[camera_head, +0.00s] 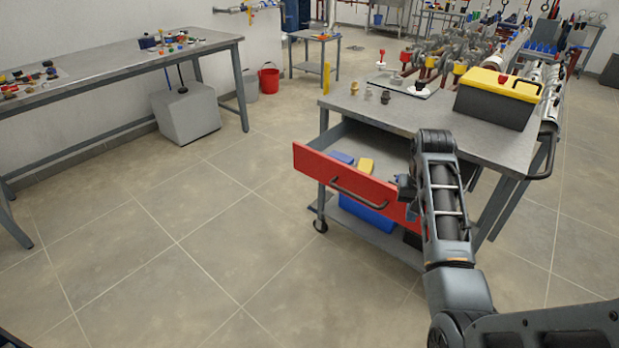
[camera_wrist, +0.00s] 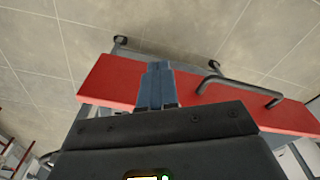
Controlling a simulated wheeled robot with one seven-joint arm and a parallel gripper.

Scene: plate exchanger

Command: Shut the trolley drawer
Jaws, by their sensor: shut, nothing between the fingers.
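The trolley (camera_head: 400,118) stands right of centre in the head view. Its drawer is pulled out; the red drawer front (camera_head: 322,167) faces the lower left and carries a dark bar handle (camera_head: 358,196). Blue and yellow items (camera_head: 365,165) lie inside the drawer. My gripper (camera_head: 406,188) is at the right end of the drawer front, partly hidden by my arm. In the wrist view my gripper (camera_wrist: 157,82) is shut and empty, its fingers overlapping the red front (camera_wrist: 110,84), beside the handle (camera_wrist: 240,84). I cannot tell whether they touch it.
On the trolley top stand a black and yellow toolbox (camera_head: 497,100) and small fittings (camera_head: 385,97). A blue bin (camera_head: 368,212) sits on the lower shelf. A workbench (camera_head: 110,62) and a grey box (camera_head: 186,115) stand at left. The floor between is clear.

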